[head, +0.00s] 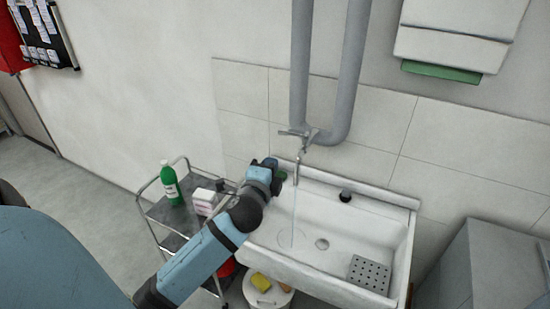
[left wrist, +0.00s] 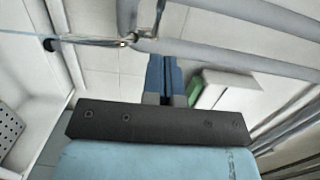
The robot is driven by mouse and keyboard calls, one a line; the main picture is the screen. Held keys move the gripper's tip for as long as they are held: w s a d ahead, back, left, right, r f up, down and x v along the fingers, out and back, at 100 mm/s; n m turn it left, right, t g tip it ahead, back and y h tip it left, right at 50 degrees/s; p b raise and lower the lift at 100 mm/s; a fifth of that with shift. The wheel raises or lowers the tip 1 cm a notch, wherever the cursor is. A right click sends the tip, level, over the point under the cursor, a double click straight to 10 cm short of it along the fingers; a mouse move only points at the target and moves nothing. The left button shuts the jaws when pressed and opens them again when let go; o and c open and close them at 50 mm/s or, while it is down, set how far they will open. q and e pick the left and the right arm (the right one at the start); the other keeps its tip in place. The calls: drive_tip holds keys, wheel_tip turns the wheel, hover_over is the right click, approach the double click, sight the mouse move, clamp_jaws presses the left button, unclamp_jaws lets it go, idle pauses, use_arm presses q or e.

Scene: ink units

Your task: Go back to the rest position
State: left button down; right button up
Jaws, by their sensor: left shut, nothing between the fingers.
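My left arm reaches up from the bottom of the head view. Its gripper (head: 274,172) is at the left rim of the sink, just left of the tap, partly hidden by the wrist. In the left wrist view the two blue fingers (left wrist: 164,76) are together with nothing between them. The tap (head: 298,165) on the wall shows a thin stream of water falling into the white sink (head: 345,225). In the left wrist view the tap (left wrist: 128,40) lies beyond the fingers, up and to the left. My right gripper is not in view.
A metal trolley (head: 160,212) left of the sink holds a green bottle (head: 171,184) and a white box (head: 205,201). A grey cabinet (head: 495,270) is at right. Floor at left is open.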

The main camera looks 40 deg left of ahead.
use_arm(q)
drive_tip(key=shift+s+d, duration=0.2)
drive_tip(key=shift+s, duration=0.3)
drive_tip(key=shift+r, duration=0.1)
